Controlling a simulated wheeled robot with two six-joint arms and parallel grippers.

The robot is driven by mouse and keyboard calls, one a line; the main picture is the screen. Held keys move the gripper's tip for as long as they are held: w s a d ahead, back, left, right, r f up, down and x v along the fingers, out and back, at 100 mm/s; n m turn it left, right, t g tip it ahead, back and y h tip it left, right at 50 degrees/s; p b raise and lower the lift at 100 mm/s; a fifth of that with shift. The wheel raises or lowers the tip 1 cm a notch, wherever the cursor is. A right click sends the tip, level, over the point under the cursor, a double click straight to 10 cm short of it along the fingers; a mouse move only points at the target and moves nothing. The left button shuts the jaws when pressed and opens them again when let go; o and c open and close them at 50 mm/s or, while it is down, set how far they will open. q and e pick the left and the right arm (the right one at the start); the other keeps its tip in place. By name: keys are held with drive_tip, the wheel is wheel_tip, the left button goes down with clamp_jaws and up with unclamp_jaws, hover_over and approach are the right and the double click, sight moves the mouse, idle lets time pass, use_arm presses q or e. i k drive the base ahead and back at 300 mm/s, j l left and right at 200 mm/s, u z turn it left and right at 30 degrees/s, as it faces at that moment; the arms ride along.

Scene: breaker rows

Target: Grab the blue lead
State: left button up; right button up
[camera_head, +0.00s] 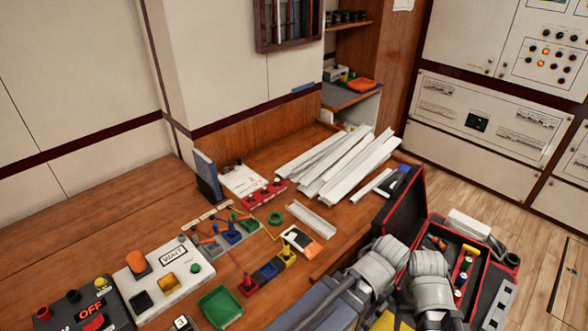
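A strip of red, blue and yellow blocks lies on the wooden bench; its blue block (266,271) is in the middle. Behind it, a row of coloured blocks has thin leads and small plugs; a blue block (230,236) is among them. The leads are too small for me to tell for sure which one is blue. Two grey jointed links of my arms show at the lower right, over the bench edge and an open toolbox. I see no gripper fingers, and no lead held by either arm.
A white WAIT box (173,256), a dark OFF box (83,309) and a green tray (220,305) stand at the front left. White channel strips (345,160) lie at the back. A red-and-black toolbox (398,207) stands at the right. Bare bench (90,225) shows at the left.

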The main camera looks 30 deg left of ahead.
sight(230, 225)
drive_tip(key=k+u, duration=0.1)
drive_tip(key=u, duration=0.85)
drive_tip(key=k+j+u, duration=0.1)
drive_tip(key=u, duration=0.35)
drive_tip(key=j+z, duration=0.15)
drive_tip(key=z, duration=0.25)
drive_tip(key=j+z, duration=0.15)
drive_tip(key=z, duration=0.3)
drive_tip(key=k+j+z, duration=0.1)
drive_tip(key=z, duration=0.3)
